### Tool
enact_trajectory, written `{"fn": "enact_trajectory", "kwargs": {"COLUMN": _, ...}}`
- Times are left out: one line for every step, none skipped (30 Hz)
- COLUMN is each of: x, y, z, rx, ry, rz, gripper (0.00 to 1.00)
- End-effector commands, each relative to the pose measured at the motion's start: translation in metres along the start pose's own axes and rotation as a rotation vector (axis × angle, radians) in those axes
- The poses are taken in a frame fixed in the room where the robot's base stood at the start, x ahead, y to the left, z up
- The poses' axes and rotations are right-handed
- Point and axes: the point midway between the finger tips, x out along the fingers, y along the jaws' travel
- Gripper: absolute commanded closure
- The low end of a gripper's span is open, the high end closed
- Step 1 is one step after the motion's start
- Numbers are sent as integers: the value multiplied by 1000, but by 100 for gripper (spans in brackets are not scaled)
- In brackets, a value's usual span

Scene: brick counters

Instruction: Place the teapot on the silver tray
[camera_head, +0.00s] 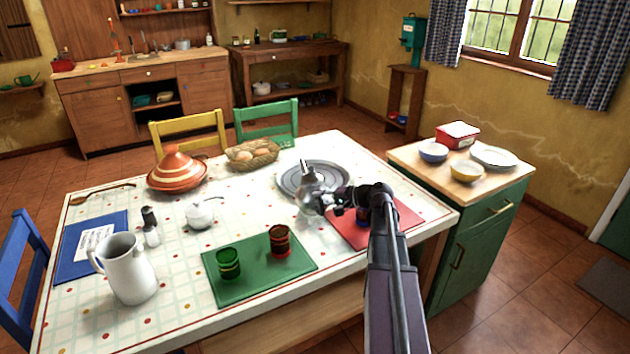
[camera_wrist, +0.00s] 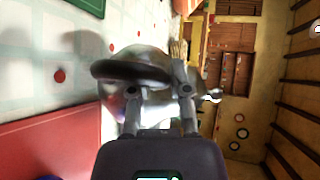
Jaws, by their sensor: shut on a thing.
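The silver teapot (camera_head: 311,187) is held at the near edge of the round silver tray (camera_head: 340,174) in the head view, overlapping part of it. I cannot tell whether its base touches the tray or hangs above it. My gripper (camera_head: 325,201) comes from the near right and is shut on the teapot's handle side. In the wrist view my gripper (camera_wrist: 158,95) reaches the teapot (camera_wrist: 148,54) at its dark curved handle. The teapot's base is hidden there.
A red mat (camera_head: 405,213) with a blue cup lies partly behind my arm. A green mat (camera_head: 228,284) carries two glasses. A bread basket (camera_head: 245,160), a tagine (camera_head: 176,176), a white sugar pot (camera_head: 199,214) and a white jug (camera_head: 130,270) stand farther left.

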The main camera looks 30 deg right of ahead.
Motion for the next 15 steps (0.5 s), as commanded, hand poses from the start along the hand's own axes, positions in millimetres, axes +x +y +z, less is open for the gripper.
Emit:
{"fn": "enact_trajectory", "kwargs": {"x": 1, "y": -2, "z": 0, "rx": 2, "ry": 9, "rz": -3, "gripper": 100}}
{"fn": "enact_trajectory", "kwargs": {"x": 2, "y": -2, "z": -1, "rx": 4, "ry": 16, "rz": -3, "gripper": 100}}
{"fn": "enact_trajectory", "kwargs": {"x": 4, "y": -3, "z": -2, "rx": 7, "ry": 26, "rz": -2, "gripper": 100}}
{"fn": "enact_trajectory", "kwargs": {"x": 5, "y": -4, "z": -2, "rx": 10, "ry": 36, "rz": -2, "gripper": 100}}
{"fn": "enact_trajectory", "kwargs": {"x": 6, "y": -4, "z": -3, "rx": 13, "ry": 46, "rz": -2, "gripper": 100}}
{"fn": "enact_trajectory", "kwargs": {"x": 8, "y": -6, "z": -4, "rx": 18, "ry": 62, "rz": -2, "gripper": 100}}
{"fn": "enact_trajectory", "kwargs": {"x": 10, "y": -7, "z": -5, "rx": 23, "ry": 74, "rz": -2, "gripper": 100}}
{"fn": "enact_trajectory", "kwargs": {"x": 12, "y": -8, "z": -6, "rx": 27, "ry": 89, "rz": -2, "gripper": 100}}
{"fn": "enact_trajectory", "kwargs": {"x": 14, "y": -9, "z": -8, "rx": 33, "ry": 109, "rz": -3, "gripper": 100}}
{"fn": "enact_trajectory", "kwargs": {"x": 16, "y": -10, "z": -9, "rx": 38, "ry": 125, "rz": -3, "gripper": 100}}
{"fn": "enact_trajectory", "kwargs": {"x": 18, "y": -11, "z": -11, "rx": 44, "ry": 143, "rz": -4, "gripper": 100}}
{"fn": "enact_trajectory", "kwargs": {"x": 20, "y": -13, "z": -12, "rx": 50, "ry": 166, "rz": -4, "gripper": 100}}
{"fn": "enact_trajectory", "kwargs": {"x": 22, "y": -14, "z": -14, "rx": 54, "ry": 184, "rz": -5, "gripper": 100}}
{"fn": "enact_trajectory", "kwargs": {"x": 24, "y": -15, "z": -15, "rx": 60, "ry": 202, "rz": -7, "gripper": 100}}
{"fn": "enact_trajectory", "kwargs": {"x": 26, "y": -17, "z": -17, "rx": 67, "ry": 227, "rz": -10, "gripper": 100}}
